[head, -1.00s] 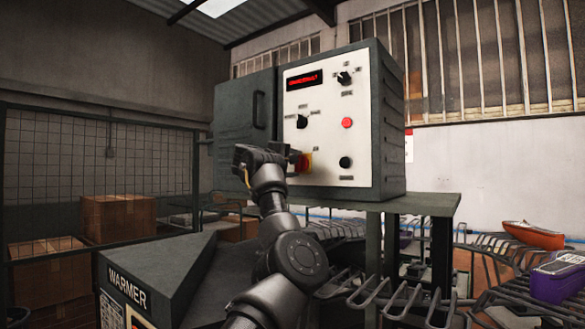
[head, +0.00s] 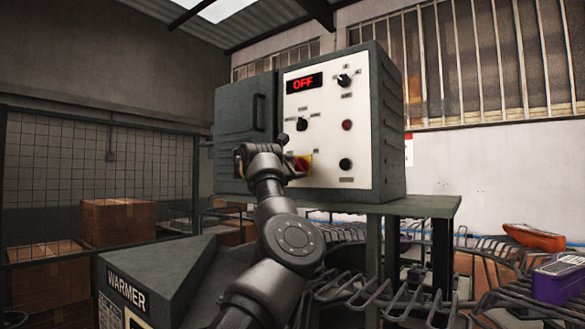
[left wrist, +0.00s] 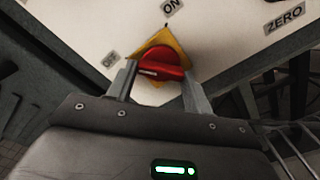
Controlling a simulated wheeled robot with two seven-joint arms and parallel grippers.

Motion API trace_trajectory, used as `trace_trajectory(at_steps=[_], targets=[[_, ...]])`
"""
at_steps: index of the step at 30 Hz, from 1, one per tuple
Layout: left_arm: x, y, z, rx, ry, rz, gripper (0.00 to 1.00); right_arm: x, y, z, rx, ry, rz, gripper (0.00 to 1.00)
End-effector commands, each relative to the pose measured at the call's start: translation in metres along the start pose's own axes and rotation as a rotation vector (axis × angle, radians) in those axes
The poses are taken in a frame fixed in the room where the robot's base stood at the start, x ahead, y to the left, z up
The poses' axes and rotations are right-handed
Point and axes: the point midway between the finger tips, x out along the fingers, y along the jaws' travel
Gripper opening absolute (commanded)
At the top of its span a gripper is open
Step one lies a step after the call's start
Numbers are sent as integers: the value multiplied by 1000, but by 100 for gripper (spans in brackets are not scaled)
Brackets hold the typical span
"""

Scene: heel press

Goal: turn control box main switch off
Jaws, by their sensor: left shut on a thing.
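The control box (head: 390,130) stands on a dark stand, with a white front panel. Its red display (head: 304,83) reads OFF. The main switch (head: 301,165) is a red rotary handle on a yellow plate, low on the panel's left side. It also shows in the left wrist view (left wrist: 160,66), between the two fingers, with ON and other labels around it. My left gripper (head: 286,163) is at the switch, shut on the red handle, and hides part of it in the head view. The right gripper is not in view.
Other black knobs and a dark red button (head: 347,125) sit on the panel near the left gripper. A grey WARMER unit (head: 165,270) stands below left. A metal rack (head: 400,295) with a purple item (head: 562,278) and an orange item (head: 533,237) is at right.

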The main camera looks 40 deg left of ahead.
Motion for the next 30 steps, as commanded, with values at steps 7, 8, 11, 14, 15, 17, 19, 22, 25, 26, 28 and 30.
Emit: trace_trajectory(at_steps=[7, 8, 11, 14, 15, 17, 19, 22, 25, 26, 28, 30], targets=[[0, 1, 2, -86, -2, 2, 28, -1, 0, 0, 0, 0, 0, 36], [0, 1, 2, -92, -2, 2, 28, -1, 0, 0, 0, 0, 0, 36], [0, 1, 2, -107, -2, 2, 28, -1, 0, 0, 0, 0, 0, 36], [-1, 1, 2, -114, -2, 3, 28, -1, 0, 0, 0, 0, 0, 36], [-1, 1, 2, -116, -2, 3, 28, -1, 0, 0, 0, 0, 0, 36], [-1, 1, 2, -117, -2, 3, 28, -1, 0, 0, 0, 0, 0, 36], [-1, 1, 2, -117, -2, 3, 28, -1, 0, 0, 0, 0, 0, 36], [-1, 2, 2, -117, -2, 3, 28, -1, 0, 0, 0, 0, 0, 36], [-1, 2, 2, -116, -2, 4, 52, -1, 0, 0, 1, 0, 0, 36], [-1, 2, 2, -116, -2, 4, 56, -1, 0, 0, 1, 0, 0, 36], [-1, 2, 2, -116, -2, 4, 65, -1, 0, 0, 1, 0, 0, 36], [-1, 1, 1, -116, -1, 3, 73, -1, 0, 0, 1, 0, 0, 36]])
